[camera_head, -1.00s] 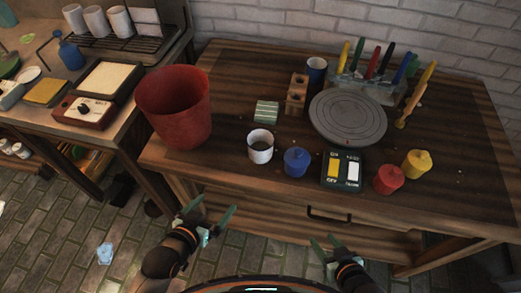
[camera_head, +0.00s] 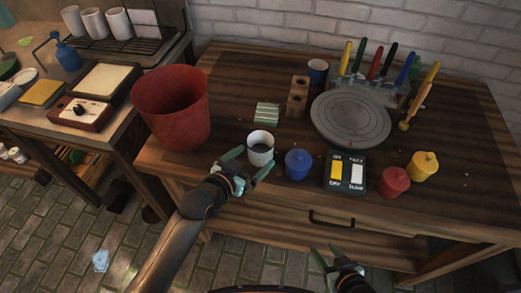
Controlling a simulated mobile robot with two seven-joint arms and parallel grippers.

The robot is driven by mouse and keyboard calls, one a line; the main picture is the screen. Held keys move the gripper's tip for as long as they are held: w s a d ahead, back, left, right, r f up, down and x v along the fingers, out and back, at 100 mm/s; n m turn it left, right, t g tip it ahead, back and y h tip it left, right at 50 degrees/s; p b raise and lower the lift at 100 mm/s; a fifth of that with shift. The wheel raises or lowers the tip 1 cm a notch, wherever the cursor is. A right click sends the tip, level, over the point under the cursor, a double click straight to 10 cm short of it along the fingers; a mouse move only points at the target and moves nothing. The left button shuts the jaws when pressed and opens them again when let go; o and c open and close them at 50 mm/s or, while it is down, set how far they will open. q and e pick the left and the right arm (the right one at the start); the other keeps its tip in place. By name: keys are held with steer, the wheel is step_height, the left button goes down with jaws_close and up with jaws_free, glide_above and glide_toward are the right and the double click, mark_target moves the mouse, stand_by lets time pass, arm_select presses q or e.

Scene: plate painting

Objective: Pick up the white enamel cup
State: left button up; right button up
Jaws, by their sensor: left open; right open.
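My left gripper (camera_head: 248,167) is open just in front of the cup. Its fingertips reach toward the cup's left and right lower sides; I cannot tell whether they touch it. My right gripper (camera_head: 327,257) is open and empty, low in front of the table and below its top.
A red bin (camera_head: 171,108) stands left of the cup. A blue lidded pot (camera_head: 298,164) is close on the right, then a switch box (camera_head: 346,173) and red (camera_head: 393,182) and yellow (camera_head: 423,166) pots. Behind are a green-striped block (camera_head: 266,113) and a round turntable (camera_head: 350,119).

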mark_target(266, 145)
arm_select(q)
steer(key=x, duration=0.5)
steer(key=shift+w+a+r+b, duration=0.1)
steer(key=shift+r+b, duration=0.05)
steer(key=shift+b, duration=0.15)
steer(key=c, duration=1.3)
